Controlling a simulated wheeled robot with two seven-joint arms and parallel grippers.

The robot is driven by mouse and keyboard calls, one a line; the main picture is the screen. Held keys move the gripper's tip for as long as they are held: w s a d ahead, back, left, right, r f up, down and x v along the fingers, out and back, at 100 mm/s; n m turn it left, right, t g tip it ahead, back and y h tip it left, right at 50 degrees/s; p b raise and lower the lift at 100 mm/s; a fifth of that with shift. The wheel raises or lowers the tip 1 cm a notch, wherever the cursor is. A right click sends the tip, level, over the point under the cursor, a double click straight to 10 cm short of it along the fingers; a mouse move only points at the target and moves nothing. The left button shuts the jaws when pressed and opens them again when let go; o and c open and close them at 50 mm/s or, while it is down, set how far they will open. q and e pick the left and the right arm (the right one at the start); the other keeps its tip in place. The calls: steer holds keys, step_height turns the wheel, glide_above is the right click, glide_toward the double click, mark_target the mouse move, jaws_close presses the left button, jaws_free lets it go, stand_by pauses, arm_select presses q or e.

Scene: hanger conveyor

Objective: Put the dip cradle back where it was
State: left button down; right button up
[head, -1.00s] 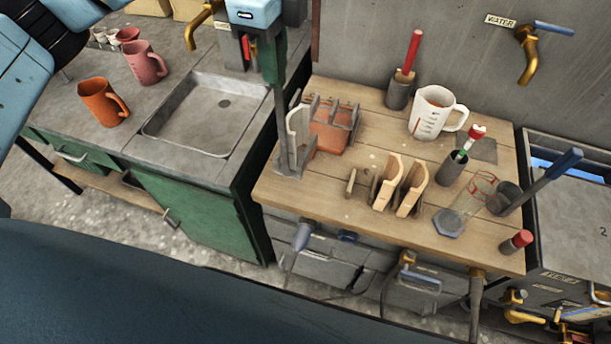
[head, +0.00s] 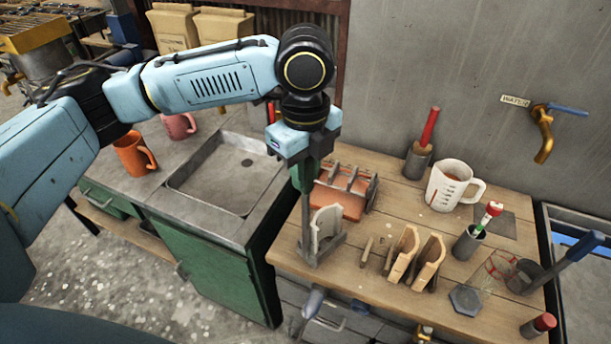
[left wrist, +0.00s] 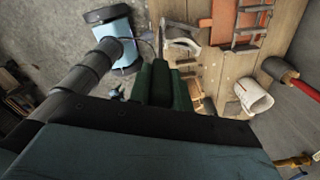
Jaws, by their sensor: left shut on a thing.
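A grey metal cradle (head: 307,233) with a tall upright bar holds a pale curved piece (head: 327,224) at the left end of the wooden bench. My left gripper (head: 304,183) points down and is shut on the top of the upright bar. The cradle is upright, in front of an orange tray with grey bars (head: 345,197). I cannot tell whether its foot touches the wood. In the left wrist view the green fingers (left wrist: 162,85) show beside the pale piece (left wrist: 183,44), and the grip itself is hidden. My right gripper is not in view.
On the wooden bench (head: 385,285) stand two cream curved pieces (head: 415,260), a white measuring jug (head: 452,186), a red-handled tool (head: 428,130) in a grey pot and a dark holder (head: 467,243). Left are a sink (head: 222,175) and an orange mug (head: 133,153).

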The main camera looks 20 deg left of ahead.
arm_select(q)
steer(key=shift+f, duration=0.85)
steer(key=c, duration=1.3)
jaws_free()
steer(key=shift+f, duration=0.1)
step_height(320, 180, up, 12)
steer(key=shift+r, duration=0.15)
